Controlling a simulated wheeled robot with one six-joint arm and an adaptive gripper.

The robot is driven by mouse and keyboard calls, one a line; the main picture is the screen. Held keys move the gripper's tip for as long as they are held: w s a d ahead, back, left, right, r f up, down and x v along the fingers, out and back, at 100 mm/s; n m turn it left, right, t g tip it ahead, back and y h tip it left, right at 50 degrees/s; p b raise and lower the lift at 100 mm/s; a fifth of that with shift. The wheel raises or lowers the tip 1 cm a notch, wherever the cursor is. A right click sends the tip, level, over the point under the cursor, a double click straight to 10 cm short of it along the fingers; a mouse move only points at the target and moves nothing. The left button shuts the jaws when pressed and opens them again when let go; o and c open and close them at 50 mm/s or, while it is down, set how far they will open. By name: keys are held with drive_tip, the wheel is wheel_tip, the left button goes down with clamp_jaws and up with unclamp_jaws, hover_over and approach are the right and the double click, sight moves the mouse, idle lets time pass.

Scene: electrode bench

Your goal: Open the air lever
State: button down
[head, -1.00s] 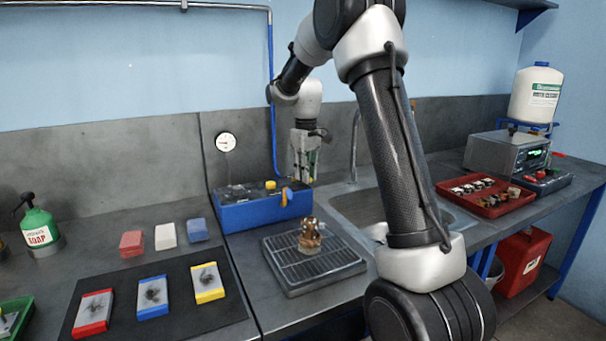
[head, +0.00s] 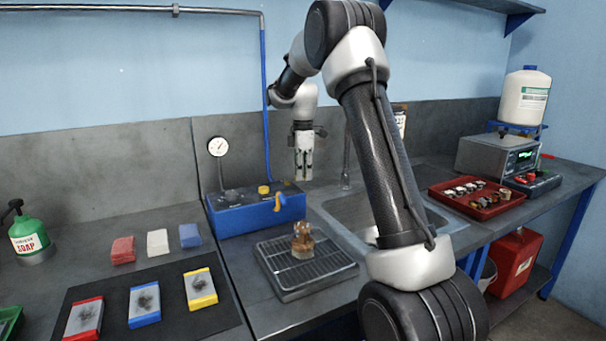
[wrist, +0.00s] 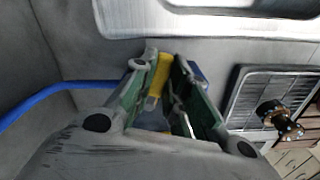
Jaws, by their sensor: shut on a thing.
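The air lever (head: 279,202) is the orange-yellow handle at the right front of the blue box (head: 238,218). My gripper (head: 303,178) points down near the right end of the box. It is shut on the lever, with a narrow gap between its fingers. In the wrist view a yellow strip, the lever (wrist: 158,78), shows between the green-padded fingers of my gripper (wrist: 165,60). The exact contact is unclear in the head view, where the fingertips appear above and right of the lever. My wrist hides most of the box in the wrist view.
A round gauge (head: 218,147) stands behind the box, and a blue hose (head: 267,120) runs down the wall. A drain tray (head: 285,292) with a brass-coloured piece (head: 302,240) lies in front. The sink (head: 345,215) is to the right.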

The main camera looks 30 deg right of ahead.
drive_tip(key=shift+w+d+n, duration=0.1)
drive_tip(key=shift+w+n, duration=0.3)
drive_tip(key=shift+n, duration=0.45)
drive_tip(key=shift+w+n, duration=0.4)
drive_tip(key=shift+n, duration=0.45)
drive_tip(key=c, duration=1.4)
unclamp_jaws()
wheel_tip(320, 180, up, 12)
drive_tip(key=shift+r, duration=0.1)
